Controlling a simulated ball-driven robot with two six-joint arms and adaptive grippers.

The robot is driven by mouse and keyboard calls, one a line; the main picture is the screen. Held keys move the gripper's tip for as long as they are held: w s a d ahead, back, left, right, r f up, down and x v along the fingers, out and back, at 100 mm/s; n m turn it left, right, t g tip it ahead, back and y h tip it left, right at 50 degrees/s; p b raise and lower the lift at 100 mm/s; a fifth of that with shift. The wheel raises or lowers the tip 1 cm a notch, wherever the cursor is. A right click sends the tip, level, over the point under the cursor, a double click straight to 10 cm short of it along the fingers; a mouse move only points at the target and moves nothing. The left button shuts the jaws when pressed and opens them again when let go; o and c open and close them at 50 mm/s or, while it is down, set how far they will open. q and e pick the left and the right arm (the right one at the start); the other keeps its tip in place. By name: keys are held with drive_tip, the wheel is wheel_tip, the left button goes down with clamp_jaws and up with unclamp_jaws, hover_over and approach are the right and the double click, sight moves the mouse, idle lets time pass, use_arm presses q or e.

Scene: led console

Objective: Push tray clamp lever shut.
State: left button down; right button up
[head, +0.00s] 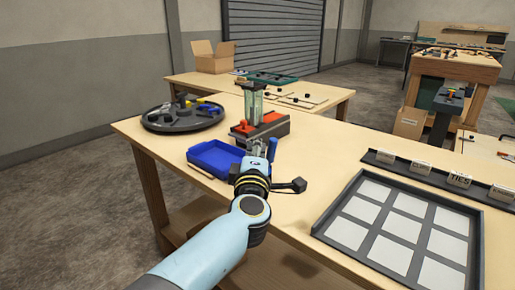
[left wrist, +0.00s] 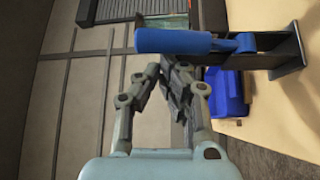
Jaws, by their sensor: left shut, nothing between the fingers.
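The blue clamp lever (head: 271,148) stands upright on the table, just right of my left gripper in the head view. In the left wrist view its blue handle (left wrist: 180,41) lies across the picture beyond the fingertips, joined to a dark metal bracket (left wrist: 289,52). My left gripper (head: 257,147) is shut and empty, close to the lever. Its fingers also show in the left wrist view (left wrist: 166,72); I cannot tell whether they touch the handle. A blue tray (head: 207,166) sits left of the gripper. My right gripper is out of view.
A dark fixture with a red block (head: 262,128) stands behind the gripper. A round dark tray of parts (head: 180,126) is at the back left. A grey panel tray (head: 334,232) with white squares lies at the right. Some bare tabletop lies between.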

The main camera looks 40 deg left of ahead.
use_arm(q)
drive_tip(key=shift+d+m+t+b, duration=0.3)
drive_tip(key=shift+m+b, duration=0.1)
drive_tip(key=shift+b, duration=0.2)
